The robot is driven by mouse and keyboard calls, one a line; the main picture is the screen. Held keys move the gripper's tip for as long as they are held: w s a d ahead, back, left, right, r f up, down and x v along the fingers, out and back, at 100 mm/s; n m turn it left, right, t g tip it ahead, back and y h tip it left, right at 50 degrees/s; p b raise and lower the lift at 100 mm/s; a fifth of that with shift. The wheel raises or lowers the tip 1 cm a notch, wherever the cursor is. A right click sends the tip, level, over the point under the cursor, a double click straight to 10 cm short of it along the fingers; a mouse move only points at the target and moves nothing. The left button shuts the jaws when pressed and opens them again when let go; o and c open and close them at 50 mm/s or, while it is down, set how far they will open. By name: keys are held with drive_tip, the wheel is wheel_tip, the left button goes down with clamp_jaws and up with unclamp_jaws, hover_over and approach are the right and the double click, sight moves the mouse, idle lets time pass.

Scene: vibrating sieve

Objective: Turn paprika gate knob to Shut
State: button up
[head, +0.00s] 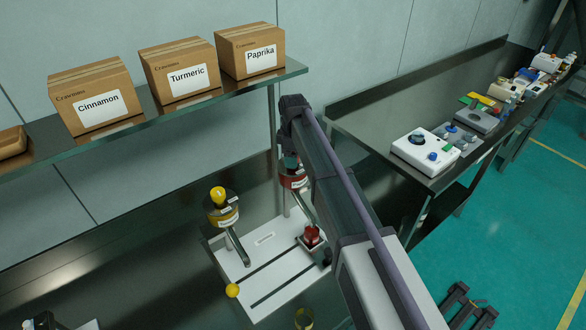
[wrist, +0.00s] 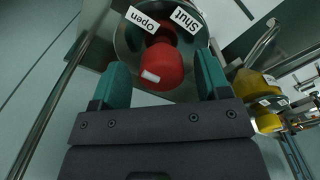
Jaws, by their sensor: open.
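The red paprika gate knob (wrist: 172,66) shows in the wrist view, with a white mark on its near end. Behind it a round metal face carries an Open label (wrist: 148,18) on the left and a Shut label (wrist: 186,19) on the right. My gripper (wrist: 162,78) is open, with one green finger on each side of the knob. The left finger looks apart from it; whether the right one touches is unclear. In the head view the red hopper (head: 294,181) is partly hidden by my arm, and the knob cannot be made out there.
A yellow hopper (head: 223,212) stands left of the red one, above a white base plate (head: 264,239). A shelf (head: 205,98) with Cinnamon, Turmeric and Paprika boxes (head: 249,50) is above. A side bench on the right holds instruments.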

drive_tip(key=shift+s+f, duration=0.1)
drive_tip(key=shift+f, duration=0.1)
drive_tip(key=c, duration=0.9)
drive_tip(key=shift+c, duration=0.2)
drive_tip(key=shift+m, duration=0.3)
drive_tip(key=m, duration=0.8)
drive_tip(key=shift+m, duration=0.4)
drive_tip(key=m, duration=0.4)
drive_tip(key=shift+m, duration=2.2)
